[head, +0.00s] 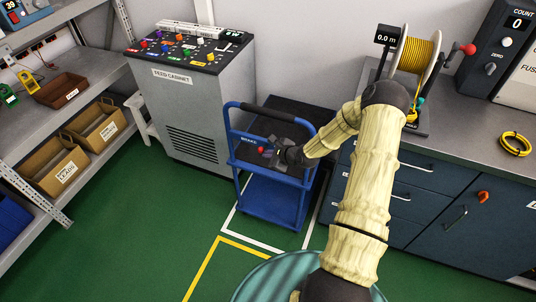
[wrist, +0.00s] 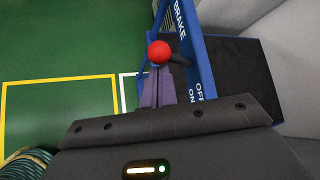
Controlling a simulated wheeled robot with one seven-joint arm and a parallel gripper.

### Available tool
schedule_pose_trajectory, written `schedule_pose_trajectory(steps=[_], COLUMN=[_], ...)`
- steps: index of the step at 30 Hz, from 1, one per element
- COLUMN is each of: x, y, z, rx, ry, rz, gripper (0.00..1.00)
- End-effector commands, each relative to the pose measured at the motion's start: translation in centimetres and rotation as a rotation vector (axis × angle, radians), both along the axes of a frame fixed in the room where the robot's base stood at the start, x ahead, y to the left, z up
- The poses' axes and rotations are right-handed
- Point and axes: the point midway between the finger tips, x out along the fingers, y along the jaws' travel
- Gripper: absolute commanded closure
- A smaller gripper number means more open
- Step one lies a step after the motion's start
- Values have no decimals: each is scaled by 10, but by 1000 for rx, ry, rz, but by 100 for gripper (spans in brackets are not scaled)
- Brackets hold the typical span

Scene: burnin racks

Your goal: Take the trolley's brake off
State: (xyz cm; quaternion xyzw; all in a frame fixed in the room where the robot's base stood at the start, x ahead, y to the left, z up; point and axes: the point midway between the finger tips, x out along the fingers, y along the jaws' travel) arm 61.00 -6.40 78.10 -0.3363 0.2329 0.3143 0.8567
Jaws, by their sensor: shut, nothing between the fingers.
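The blue trolley (head: 272,198) stands on the green floor between the grey cabinet and the workbench. Its frame also shows in the wrist view (wrist: 199,62), with the words BRAKE, OFF and ON. The brake lever's red knob (wrist: 158,52) is on a short dark stem beside this frame; it shows small in the head view (head: 261,150). My gripper (wrist: 161,72) is shut and empty, its fingertips right at the knob. I cannot tell whether they touch it. In the head view my gripper (head: 271,152) is at the trolley's upper frame, partly hidden by my wrist.
The test cabinet (head: 190,115) stands left of the trolley, the workbench (head: 440,185) with a cable reel (head: 415,60) to its right. White and yellow floor lines (head: 215,258) lie in front. A shelf rack (head: 60,100) is at far left. Green floor is clear between.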

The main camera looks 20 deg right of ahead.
Motion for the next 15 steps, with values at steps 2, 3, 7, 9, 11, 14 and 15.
schedule_pose_trajectory(steps=[2, 3, 7, 9, 11, 14, 15], x=[0, 0, 0, 1, 1, 2, 2], y=[0, 0, 1, 1, 1, 1, 1], z=[6, 7, 12, 13, 13, 14, 14], rx=[1, 1, 1, 1, 0, 1, 1], ry=[0, 0, -1, -2, -4, -7, -7], rz=[-1, 0, 0, 1, 1, 1, 1], gripper=[100, 100, 100, 100, 100, 100, 100])
